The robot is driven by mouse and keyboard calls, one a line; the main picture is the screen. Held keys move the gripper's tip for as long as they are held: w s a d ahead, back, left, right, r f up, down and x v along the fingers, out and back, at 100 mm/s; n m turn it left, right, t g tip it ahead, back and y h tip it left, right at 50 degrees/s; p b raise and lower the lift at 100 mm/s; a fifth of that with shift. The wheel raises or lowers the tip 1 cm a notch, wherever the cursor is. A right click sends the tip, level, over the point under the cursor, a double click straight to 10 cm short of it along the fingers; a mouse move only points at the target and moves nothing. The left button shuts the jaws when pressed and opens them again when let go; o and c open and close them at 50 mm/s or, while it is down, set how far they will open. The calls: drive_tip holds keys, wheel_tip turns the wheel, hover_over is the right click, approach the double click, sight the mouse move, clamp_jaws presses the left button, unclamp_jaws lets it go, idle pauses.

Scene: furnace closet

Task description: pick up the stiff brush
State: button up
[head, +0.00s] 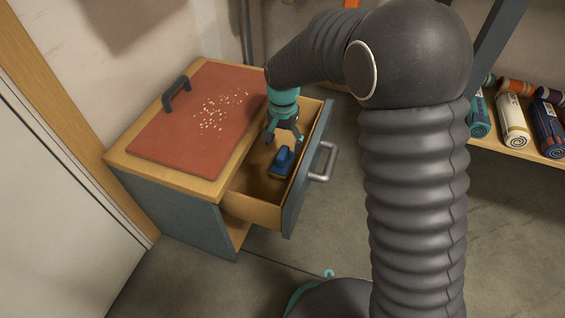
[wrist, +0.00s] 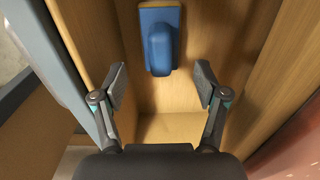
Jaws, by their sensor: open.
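The stiff brush (head: 283,163) is blue with a raised grip on its back. It lies inside the open drawer (head: 250,207), and in the wrist view the brush (wrist: 159,40) shows at the top centre with a thin yellowish edge. My gripper (head: 284,137) is above the drawer, pointing down. In the wrist view my gripper (wrist: 160,86) has its fingers spread apart, with the lower end of the brush's grip between and just beyond the fingertips. Nothing is held. I cannot tell the exact height gap to the brush.
The cabinet (head: 170,215) has a red mat (head: 165,145) on top with pale crumbs (head: 217,112) and a dark handle (head: 176,92). The drawer front bears a grey handle (head: 325,162). Rolled items (head: 513,125) lie on a shelf at right. Drawer walls flank my gripper closely.

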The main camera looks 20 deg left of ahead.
sight(283, 161)
drive_tip(key=shift+f+b, duration=0.75)
drive_tip(key=shift+f, duration=3.5)
drive_tip(key=c, duration=1)
